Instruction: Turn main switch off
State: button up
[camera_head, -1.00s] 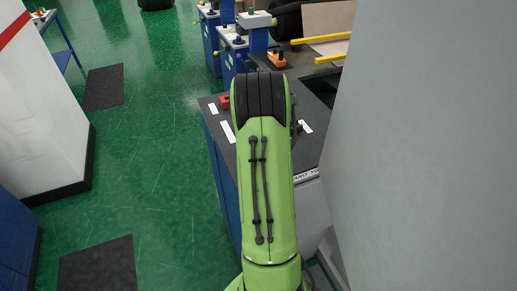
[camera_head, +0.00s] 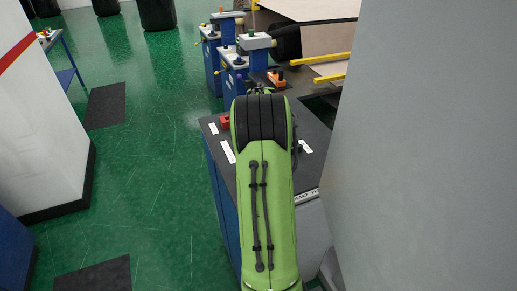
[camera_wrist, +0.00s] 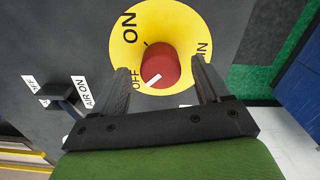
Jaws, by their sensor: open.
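The main switch is a red knob (camera_wrist: 158,66) with a white mark, on a yellow disc (camera_wrist: 195,25) lettered ON and OFF in the wrist view. The white mark is on the knob's lower left, close to the word OFF; I cannot tell its exact setting. My gripper (camera_wrist: 160,64) is open, one finger on each side of the knob. The fingers look apart from the knob, but their depth is unclear.
A black AIR switch (camera_wrist: 62,94) sits left of my gripper. The dark-topped cabinet (camera_head: 316,135) bears a small red item (camera_head: 225,122). A grey panel (camera_head: 430,150) stands close on the right. Green floor (camera_head: 165,190) is open on the left.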

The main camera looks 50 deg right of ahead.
notch_tip(320, 180, up, 14)
jog(key=p, duration=0.1)
jog(key=shift+f, duration=0.25)
